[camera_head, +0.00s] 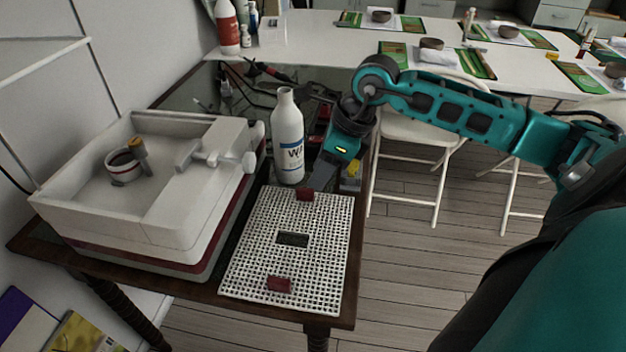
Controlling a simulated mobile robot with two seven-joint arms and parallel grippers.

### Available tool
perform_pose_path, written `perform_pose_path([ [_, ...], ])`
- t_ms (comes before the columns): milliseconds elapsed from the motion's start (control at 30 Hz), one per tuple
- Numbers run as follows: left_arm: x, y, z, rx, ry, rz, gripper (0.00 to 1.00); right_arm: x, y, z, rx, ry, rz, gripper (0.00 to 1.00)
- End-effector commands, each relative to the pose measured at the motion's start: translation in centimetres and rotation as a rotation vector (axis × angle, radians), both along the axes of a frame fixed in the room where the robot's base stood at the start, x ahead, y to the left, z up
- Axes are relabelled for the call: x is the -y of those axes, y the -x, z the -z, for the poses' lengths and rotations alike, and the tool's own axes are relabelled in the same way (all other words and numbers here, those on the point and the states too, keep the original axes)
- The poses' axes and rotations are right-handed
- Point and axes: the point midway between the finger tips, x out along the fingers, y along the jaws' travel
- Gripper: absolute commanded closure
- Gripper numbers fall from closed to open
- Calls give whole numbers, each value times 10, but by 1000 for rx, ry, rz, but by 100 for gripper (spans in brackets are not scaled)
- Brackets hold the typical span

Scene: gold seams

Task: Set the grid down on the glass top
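The grid (262,250) is a white perforated panel with a dark rectangular opening in the middle and two red blocks on it, one near (279,284) and one far (305,194). It looks about level over the front right part of the dark wood-framed table with the glass top (190,97). I cannot tell whether it touches the glass. My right gripper (314,186) points down at the far red block. Its fingertips are close to the block, but whether they grip it is unclear. My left gripper is not in view.
A white basin unit (160,215) with a tap stands left of the grid, holding a small cup (122,168). A white bottle (287,140) stands just behind the grid. Dark tools and cables lie farther back. White chairs and a long white table (320,35) are beyond.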

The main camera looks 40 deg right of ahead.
Motion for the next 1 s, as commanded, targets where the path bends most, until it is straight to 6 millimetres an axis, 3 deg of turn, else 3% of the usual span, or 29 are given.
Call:
perform_pose_path([
  [200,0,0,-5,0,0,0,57,12,13,-42,-1,4,1,62],
  [400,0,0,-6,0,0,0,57,16,19,-59,-2,1,0,62],
  [1000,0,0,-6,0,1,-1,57,16,19,-62,-1,-1,-1,62],
])
